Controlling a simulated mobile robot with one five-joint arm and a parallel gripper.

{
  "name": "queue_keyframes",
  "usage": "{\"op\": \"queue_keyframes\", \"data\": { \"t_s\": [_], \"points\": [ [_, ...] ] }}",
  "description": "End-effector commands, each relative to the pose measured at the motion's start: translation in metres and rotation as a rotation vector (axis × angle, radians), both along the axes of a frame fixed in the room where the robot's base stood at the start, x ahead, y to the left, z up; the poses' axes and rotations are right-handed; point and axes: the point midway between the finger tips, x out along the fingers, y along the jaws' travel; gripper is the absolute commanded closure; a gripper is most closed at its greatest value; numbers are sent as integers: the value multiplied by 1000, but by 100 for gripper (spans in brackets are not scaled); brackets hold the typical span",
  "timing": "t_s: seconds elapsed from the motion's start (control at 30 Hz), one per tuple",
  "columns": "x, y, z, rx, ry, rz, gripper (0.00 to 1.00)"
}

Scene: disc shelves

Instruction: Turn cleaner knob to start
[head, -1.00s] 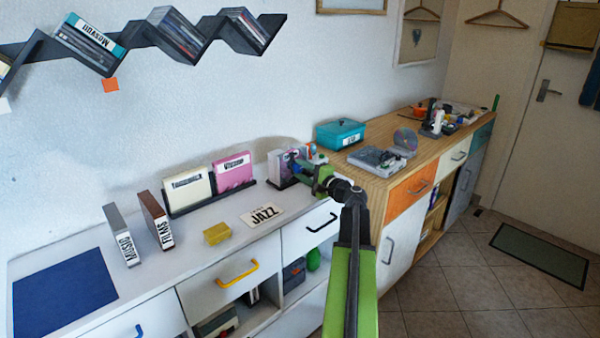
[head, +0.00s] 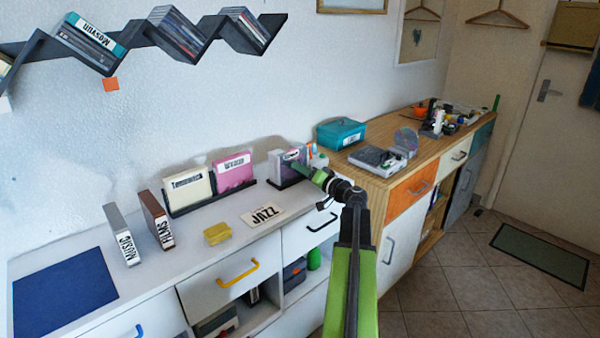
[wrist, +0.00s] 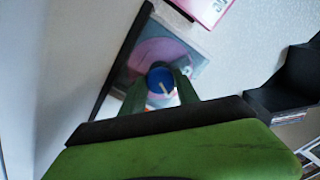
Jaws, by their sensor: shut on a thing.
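A round blue knob (wrist: 157,76) with a pale pointer line shows in the wrist view. My gripper (wrist: 160,90) is shut on it, with one green finger on each side. Behind the knob is a clear-fronted unit (wrist: 188,47) with a pink disc in it. In the head view the unit (head: 280,167) stands on a dark base on the white counter, against the wall. My gripper (head: 303,169) reaches its front from the right there and hides the knob.
A JAZZ card (head: 262,215), a yellow block (head: 217,233) and a rack with a cream case (head: 188,192) and a pink case (head: 234,173) lie to the left. A teal box (head: 341,134) and a disc player (head: 377,158) stand on the wooden cabinet to the right.

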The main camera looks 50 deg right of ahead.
Motion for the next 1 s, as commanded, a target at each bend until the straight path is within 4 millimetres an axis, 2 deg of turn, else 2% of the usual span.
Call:
{"op": "queue_keyframes", "data": {
  "t_s": [0.5, 1.0],
  "points": [
    [1, -1, 1, -392, 24, -2, 100],
    [0, -2, 1, -513, 34, -3, 100]
  ]
}}
